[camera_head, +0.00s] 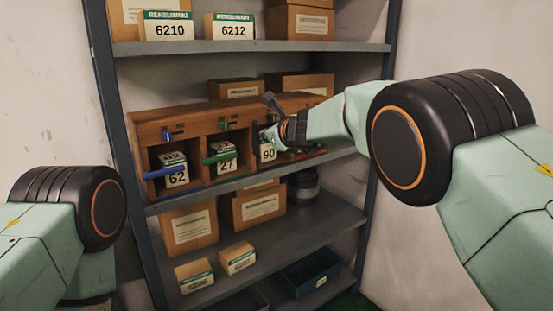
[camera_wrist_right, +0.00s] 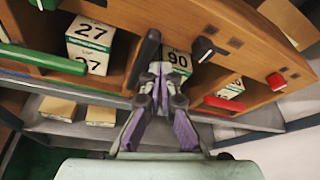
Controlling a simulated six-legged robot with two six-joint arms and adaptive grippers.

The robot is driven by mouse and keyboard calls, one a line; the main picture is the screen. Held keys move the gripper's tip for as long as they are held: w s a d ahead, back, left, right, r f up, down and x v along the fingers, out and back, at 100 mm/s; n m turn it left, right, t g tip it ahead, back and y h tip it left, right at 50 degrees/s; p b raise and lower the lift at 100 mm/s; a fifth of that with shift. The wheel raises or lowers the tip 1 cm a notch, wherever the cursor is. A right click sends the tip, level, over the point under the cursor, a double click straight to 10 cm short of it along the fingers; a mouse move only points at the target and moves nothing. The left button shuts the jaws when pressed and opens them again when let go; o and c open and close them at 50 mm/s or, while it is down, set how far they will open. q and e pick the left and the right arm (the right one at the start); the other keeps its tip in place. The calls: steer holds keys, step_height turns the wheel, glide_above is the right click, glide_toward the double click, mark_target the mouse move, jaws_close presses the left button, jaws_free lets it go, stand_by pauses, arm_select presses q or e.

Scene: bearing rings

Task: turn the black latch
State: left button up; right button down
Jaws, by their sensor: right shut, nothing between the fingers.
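The wooden rack (camera_head: 195,118) on the middle shelf has compartments with coloured knobs above and coloured bars across their fronts. A black bar (camera_wrist_right: 146,58) stands steeply tilted beside the opening of the 90 compartment; it also shows raised in the head view (camera_head: 273,104). A black knob (camera_wrist_right: 204,48) with a pale tip sits on the rack's face above that opening. My right gripper (camera_wrist_right: 162,72) is shut and empty in front of the 90 box (camera_wrist_right: 179,60), just right of the bar; I cannot tell whether they touch. My left gripper is out of view.
A green bar (camera_head: 219,158) and a blue bar (camera_head: 164,173) cross the openings to the left; a red bar (camera_wrist_right: 224,103) crosses the one to the right. A red knob (camera_wrist_right: 276,81) is nearby. Cartons stand above and below the rack.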

steer(key=shift+a, duration=0.4)
stand_by(0.4)
steer(key=shift+r, duration=0.2)
